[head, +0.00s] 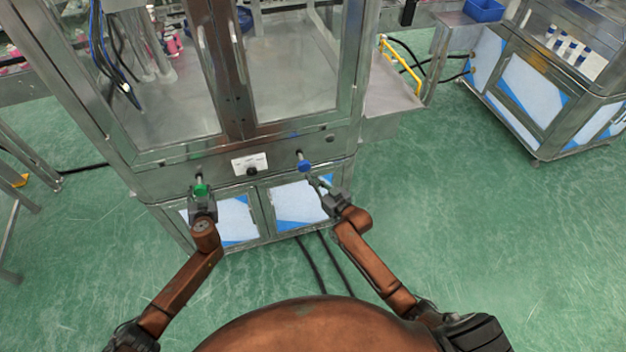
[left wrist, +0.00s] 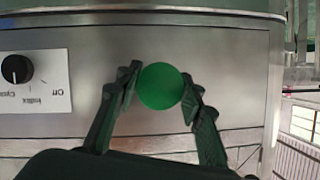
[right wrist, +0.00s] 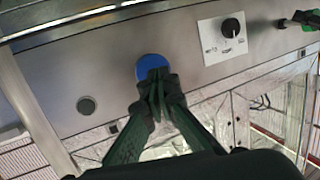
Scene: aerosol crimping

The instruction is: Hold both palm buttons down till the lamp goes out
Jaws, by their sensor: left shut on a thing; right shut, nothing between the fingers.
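The green palm button (head: 200,190) sits on the left of the metal machine's front panel. My left gripper (head: 201,196) is shut around it; the left wrist view shows one finger on each side of the green button (left wrist: 161,86). The blue palm button (head: 304,165) sits on the right of the panel. My right gripper (head: 314,179) is shut and empty, its tips just in front of and below the blue button. In the right wrist view the closed fingertips (right wrist: 155,82) overlap the blue button's (right wrist: 151,63) lower edge; I cannot tell whether they touch. I see no lit lamp.
A white plate with a black knob (head: 251,165) lies between the buttons. A dark round fitting (head: 329,139) is right of the blue button; it also shows in the right wrist view (right wrist: 86,105). Black cables run over the floor below.

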